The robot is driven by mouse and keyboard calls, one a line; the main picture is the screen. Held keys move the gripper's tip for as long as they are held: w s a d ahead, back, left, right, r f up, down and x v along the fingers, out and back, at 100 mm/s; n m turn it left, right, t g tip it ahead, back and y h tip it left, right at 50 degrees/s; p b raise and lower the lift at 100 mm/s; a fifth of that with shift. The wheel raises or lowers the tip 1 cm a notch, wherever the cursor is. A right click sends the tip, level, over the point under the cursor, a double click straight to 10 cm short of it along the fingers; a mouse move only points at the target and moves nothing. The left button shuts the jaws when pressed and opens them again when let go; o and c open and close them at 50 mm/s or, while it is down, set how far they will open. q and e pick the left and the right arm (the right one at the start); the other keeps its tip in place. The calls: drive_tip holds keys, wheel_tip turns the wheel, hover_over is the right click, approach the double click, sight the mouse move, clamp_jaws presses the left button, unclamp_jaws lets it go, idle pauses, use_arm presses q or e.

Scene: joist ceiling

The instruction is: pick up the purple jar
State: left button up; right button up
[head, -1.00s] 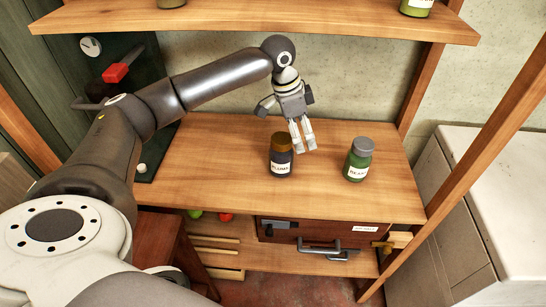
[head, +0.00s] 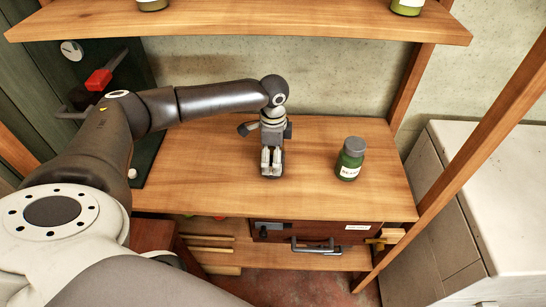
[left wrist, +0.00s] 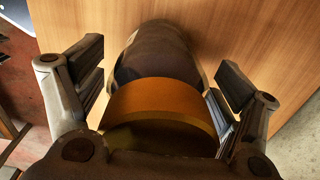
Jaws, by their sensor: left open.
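The purple jar (left wrist: 155,55) shows in the left wrist view, with a dark body and an orange-brown lid (left wrist: 160,102). It stands on the wooden shelf board (head: 215,160). My left gripper (head: 271,172) is open and reaches down over the jar; in the left wrist view its fingers (left wrist: 160,85) lie on either side of it, with no clear grip on it. In the head view the gripper hides almost all of the jar. My right gripper is not in view.
A green jar (head: 350,160) with a grey lid and white label stands to the right on the same board. An upper shelf (head: 250,22) holds more jars. A brown case (head: 320,233) lies below. A wooden post (head: 450,170) is at the right.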

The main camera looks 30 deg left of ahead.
use_arm(q)
drive_tip(key=shift+s+r, duration=0.1)
drive_tip(key=shift+s, duration=0.05)
drive_tip(key=shift+c, duration=0.3)
drive_tip(key=c, duration=1.2)
drive_tip(key=shift+c, duration=0.4)
drive_tip(key=shift+r, duration=0.15)
